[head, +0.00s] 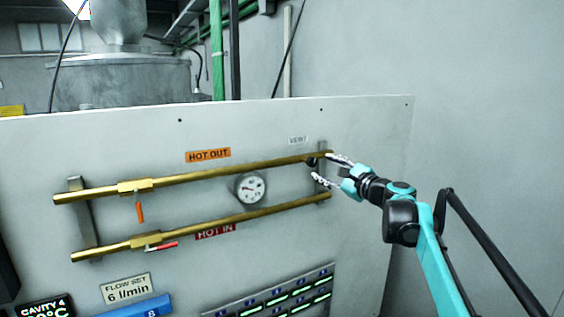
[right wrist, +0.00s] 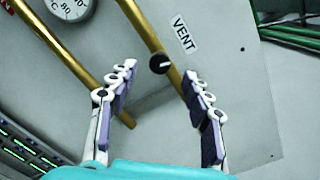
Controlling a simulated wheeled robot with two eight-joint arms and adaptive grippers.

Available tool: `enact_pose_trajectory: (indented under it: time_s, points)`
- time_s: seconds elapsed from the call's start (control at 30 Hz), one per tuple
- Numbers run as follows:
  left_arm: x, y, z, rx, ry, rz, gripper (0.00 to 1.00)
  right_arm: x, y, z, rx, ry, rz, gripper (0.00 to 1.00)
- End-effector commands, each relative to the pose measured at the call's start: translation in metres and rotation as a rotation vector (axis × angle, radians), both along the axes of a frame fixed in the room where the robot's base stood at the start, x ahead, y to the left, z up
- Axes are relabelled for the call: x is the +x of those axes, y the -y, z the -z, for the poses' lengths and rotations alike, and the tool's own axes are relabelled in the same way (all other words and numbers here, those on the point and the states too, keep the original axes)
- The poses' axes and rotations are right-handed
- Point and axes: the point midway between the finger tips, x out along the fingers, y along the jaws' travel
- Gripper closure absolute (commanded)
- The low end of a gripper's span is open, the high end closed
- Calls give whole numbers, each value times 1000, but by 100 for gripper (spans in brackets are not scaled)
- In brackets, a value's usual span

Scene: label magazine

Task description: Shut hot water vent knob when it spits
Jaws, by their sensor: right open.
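The vent knob (right wrist: 160,63) is a small black knob with a white mark, on the upper brass pipe near the VENT label (right wrist: 184,33). In the head view the dark knob (head: 312,162) shows at the right end of the hot out pipe (head: 225,172). My right gripper (head: 325,169) is open at that pipe end. In the right wrist view its two fingers (right wrist: 163,78) stand apart, with the knob in the gap just beyond the tips. I cannot tell if they touch it. No water or steam shows at the knob. My left gripper is not in view.
The hot in pipe (head: 225,223) runs below, with a red-handled valve (head: 162,246). An orange valve lever (head: 140,210) hangs from the upper pipe. A round gauge (head: 250,188) sits between the pipes. The panel's right part (head: 375,150) is bare.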

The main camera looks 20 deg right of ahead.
Motion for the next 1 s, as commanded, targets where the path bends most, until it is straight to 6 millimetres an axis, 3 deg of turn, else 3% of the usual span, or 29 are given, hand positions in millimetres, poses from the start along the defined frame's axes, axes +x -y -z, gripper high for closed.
enact_pose_trajectory:
  time_s: [0.4, 0.8, 0.87, 1.0]
  points:
    - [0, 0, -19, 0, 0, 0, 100, 63, -9, -2, 0, 1, -4, 50]
    - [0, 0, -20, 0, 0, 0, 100, 74, -10, 0, -1, 1, -1, 50]
    - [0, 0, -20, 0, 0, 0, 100, 74, -10, 0, -1, 0, -1, 61]
    - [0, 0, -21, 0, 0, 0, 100, 74, -10, 0, -1, 0, -1, 98]
